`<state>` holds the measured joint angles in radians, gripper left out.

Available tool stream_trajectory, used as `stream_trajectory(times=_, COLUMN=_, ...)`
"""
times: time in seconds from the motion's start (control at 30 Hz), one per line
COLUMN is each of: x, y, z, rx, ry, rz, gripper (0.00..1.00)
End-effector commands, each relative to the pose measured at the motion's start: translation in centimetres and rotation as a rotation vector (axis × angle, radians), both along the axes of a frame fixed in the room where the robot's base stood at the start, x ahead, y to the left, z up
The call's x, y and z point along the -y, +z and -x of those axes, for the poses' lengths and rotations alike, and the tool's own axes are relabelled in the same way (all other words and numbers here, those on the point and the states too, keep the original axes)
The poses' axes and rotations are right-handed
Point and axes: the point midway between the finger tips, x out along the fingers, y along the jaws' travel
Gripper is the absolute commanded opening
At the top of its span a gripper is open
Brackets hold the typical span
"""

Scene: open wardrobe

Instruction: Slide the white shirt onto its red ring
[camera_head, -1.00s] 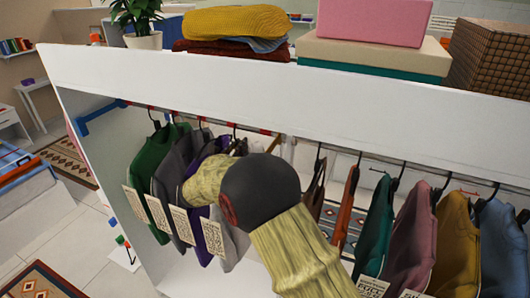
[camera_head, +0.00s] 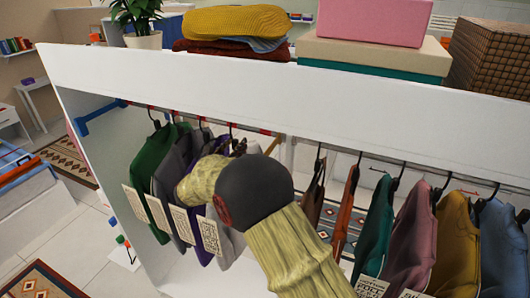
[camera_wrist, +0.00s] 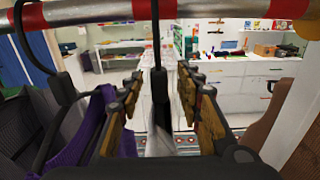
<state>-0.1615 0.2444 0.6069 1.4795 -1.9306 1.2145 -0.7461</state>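In the wrist view, my gripper (camera_wrist: 163,100) has its two brown-and-black fingers apart, one on each side of a black hanger hook (camera_wrist: 157,85). Neither finger clearly touches the hook. A strip of white cloth (camera_wrist: 160,143), apparently the white shirt, hangs below it, mostly hidden. The hook reaches up to the rail (camera_wrist: 222,9), which has red rings, one at the right (camera_wrist: 288,8) and one at the left (camera_wrist: 32,17). The hook's top meets the rail near a red band at the middle. In the head view, my arm hides most of the pale shirt (camera_head: 232,246).
A purple garment (camera_wrist: 75,135) hangs close left of my gripper; a brown one (camera_wrist: 272,125) is at right. In the head view, green (camera_head: 153,160) and grey shirts hang left, and several garments, including a teal one (camera_head: 375,230), hang right. The wardrobe's top board (camera_head: 280,95) lies above.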

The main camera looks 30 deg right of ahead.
Motion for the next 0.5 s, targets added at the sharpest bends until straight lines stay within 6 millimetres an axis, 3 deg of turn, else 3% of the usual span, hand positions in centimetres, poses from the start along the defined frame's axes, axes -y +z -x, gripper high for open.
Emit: stream_trajectory(times=0.5, x=-7.4, y=0.1, z=5.7, rx=0.001, ry=0.002, rz=0.001, gripper=0.36)
